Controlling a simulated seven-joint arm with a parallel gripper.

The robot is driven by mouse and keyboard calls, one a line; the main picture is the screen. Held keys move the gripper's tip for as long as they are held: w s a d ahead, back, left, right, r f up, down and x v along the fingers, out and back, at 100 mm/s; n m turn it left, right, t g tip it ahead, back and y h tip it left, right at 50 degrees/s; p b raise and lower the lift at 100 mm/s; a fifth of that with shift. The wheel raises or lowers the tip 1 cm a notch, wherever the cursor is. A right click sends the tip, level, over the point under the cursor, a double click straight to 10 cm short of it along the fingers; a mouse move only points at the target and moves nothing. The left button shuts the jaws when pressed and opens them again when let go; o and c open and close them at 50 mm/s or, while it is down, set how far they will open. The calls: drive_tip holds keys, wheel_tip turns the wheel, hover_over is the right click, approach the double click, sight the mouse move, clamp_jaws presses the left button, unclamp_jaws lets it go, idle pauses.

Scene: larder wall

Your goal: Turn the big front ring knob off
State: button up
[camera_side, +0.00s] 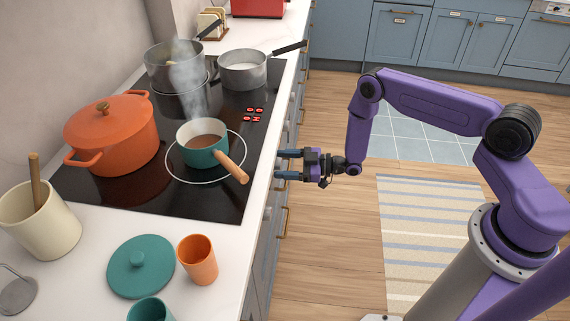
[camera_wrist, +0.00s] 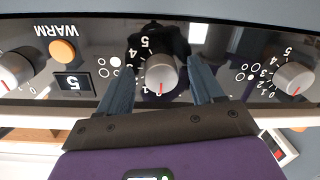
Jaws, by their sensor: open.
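A silver knob (camera_wrist: 160,75) with a dial marked up to 5 sits on the black front panel, seen upside down in the wrist view. Its red mark points down in the picture, close beside the 1. My gripper (camera_wrist: 160,63) is open, one blue finger on each side of this knob, with no clear contact. In the side view my gripper (camera_side: 279,164) reaches the cooker's front edge, where the knob is hidden. A teal saucepan (camera_side: 203,151) of brown liquid stands on the white front ring (camera_side: 232,175), steam rising around it.
Other knobs flank it at left (camera_wrist: 15,70) and right (camera_wrist: 293,78), beside an orange WARM button (camera_wrist: 63,50) and a display reading 5 (camera_wrist: 75,83). An orange pot (camera_side: 112,135) and two grey pans stand on the hob. The saucepan's wooden handle (camera_side: 232,168) points toward the front edge.

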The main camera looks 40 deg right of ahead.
drive_tip(key=v, duration=1.7)
drive_tip(key=shift+d, duration=0.2)
drive_tip(key=w+a+r+n+g+h, duration=0.3)
drive_tip(key=w+a+r+g, duration=0.15)
drive_tip(key=a, duration=0.25)
drive_tip(key=s+a+r+g+h, duration=0.2)
drive_tip(key=s+a+r+h, duration=0.25)
drive_tip(key=r, duration=0.45)
drive_tip(key=s+d+r+m+g+h, duration=0.1)
drive_tip(key=s+r, duration=0.3)
drive_tip(key=s, duration=0.5)
drive_tip(key=s+d+r+g+h, duration=0.1)
drive_tip(key=s+r, duration=0.3)
drive_tip(key=s, duration=0.5)
drive_tip(key=s+d+r+m+g+h, duration=0.1)
drive_tip(key=s+d+r+g+h, duration=0.1)
drive_tip(key=s, duration=0.7)
wheel_tip(320, 180, up, 3)
drive_tip(key=shift+f+m+g+h, duration=0.1)
drive_tip(key=shift+m+g+h, duration=0.25)
drive_tip(key=shift+g, duration=0.2)
